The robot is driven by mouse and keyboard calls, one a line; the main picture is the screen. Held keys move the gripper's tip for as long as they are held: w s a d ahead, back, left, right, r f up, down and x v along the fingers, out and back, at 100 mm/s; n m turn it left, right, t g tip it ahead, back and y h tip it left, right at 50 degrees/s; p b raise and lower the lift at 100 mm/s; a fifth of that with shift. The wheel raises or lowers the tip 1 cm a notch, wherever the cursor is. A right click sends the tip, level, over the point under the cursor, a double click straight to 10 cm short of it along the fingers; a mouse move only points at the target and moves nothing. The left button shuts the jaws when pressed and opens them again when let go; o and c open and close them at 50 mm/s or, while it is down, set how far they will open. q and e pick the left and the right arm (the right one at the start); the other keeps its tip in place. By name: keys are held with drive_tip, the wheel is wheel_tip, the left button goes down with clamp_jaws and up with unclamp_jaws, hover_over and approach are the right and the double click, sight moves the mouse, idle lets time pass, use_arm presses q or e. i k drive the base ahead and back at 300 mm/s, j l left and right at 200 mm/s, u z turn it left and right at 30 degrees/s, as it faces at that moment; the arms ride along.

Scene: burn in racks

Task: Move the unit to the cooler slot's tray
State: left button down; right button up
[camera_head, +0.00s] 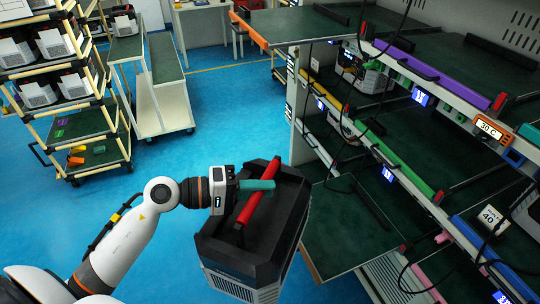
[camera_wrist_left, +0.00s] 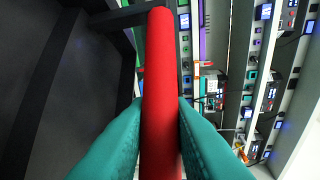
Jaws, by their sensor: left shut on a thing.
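The unit (camera_head: 255,240) is a dark box with a grey vented lower front and a red bar handle (camera_head: 262,192) on top. My left gripper (camera_head: 258,186) is shut on that handle with its teal fingers. The unit hangs in the air, slightly tilted, in front of the rack's left end. In the left wrist view the red handle (camera_wrist_left: 160,90) runs between the teal fingers. A "30 C" sign (camera_head: 489,128) is on the rack's upper level and a "40" sign (camera_head: 490,217) on a lower level. Dark green trays (camera_head: 345,235) line the rack. My right gripper is not in view.
The rack (camera_head: 300,120) fills the right side, with coloured strips, small displays and hanging black cables (camera_head: 352,120). An orange-tipped shelf edge (camera_head: 249,30) juts left at the top. A yellow cart (camera_head: 70,100) with units and a bench (camera_head: 160,90) stand back left. Blue floor (camera_head: 225,120) is clear between.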

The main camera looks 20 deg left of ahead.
sight(348, 215)
drive_tip(key=l, duration=0.45)
drive_tip(key=i+l+z, duration=0.1)
drive_tip(key=l, duration=0.35)
drive_tip(key=i+l, duration=0.2)
drive_tip(key=l, duration=0.15)
drive_tip(key=i+l, duration=0.25)
drive_tip(key=l, duration=0.15)
drive_tip(key=i, duration=0.2)
